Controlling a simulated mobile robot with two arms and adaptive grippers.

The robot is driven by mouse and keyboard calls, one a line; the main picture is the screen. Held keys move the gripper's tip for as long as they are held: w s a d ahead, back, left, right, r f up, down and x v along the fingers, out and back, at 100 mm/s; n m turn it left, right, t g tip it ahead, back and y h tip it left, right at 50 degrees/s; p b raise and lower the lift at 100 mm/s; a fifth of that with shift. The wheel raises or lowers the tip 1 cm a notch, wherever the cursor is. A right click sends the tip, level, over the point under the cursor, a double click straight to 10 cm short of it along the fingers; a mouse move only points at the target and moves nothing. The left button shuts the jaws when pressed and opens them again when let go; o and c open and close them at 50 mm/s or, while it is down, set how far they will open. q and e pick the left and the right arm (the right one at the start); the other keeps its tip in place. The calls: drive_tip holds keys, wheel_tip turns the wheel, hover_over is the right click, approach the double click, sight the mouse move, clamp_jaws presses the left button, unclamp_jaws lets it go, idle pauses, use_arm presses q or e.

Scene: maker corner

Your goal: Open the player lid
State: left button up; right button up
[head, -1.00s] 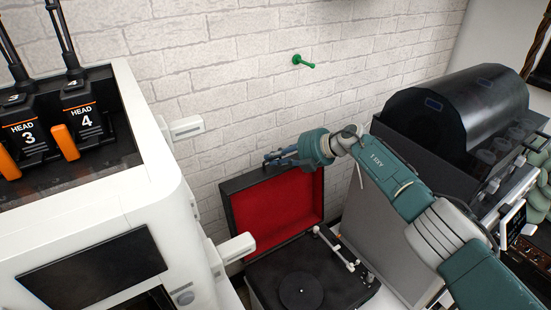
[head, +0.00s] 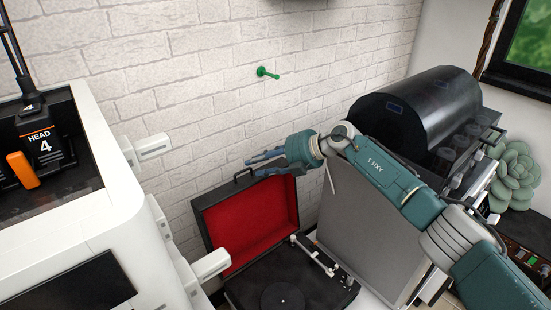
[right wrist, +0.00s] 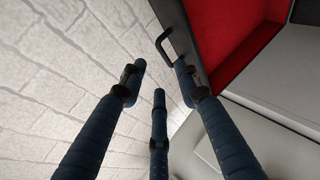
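The record player (head: 320,282) stands low against the brick wall, with its dark deck and round platter (head: 283,297) in view. Its lid (head: 262,218) is raised and leans back, showing a red lining. A dark handle (right wrist: 163,44) sits on the lid's top edge. My right gripper (head: 254,166) is at the lid's top edge, beside the handle. In the right wrist view its fingers (right wrist: 159,75) are spread with nothing between them; one fingertip overlaps the lid's edge, and I cannot tell whether it touches. My left gripper is not in view.
A white machine (head: 110,220) with orange-marked heads stands at left, with white parts jutting toward the lid. A grey cabinet (head: 355,225) with a black cylinder unit (head: 425,110) is at right. A green wall peg (head: 267,73) and a succulent (head: 515,178) also show.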

drive_tip(key=v, duration=0.6)
drive_tip(key=shift+r, duration=0.15)
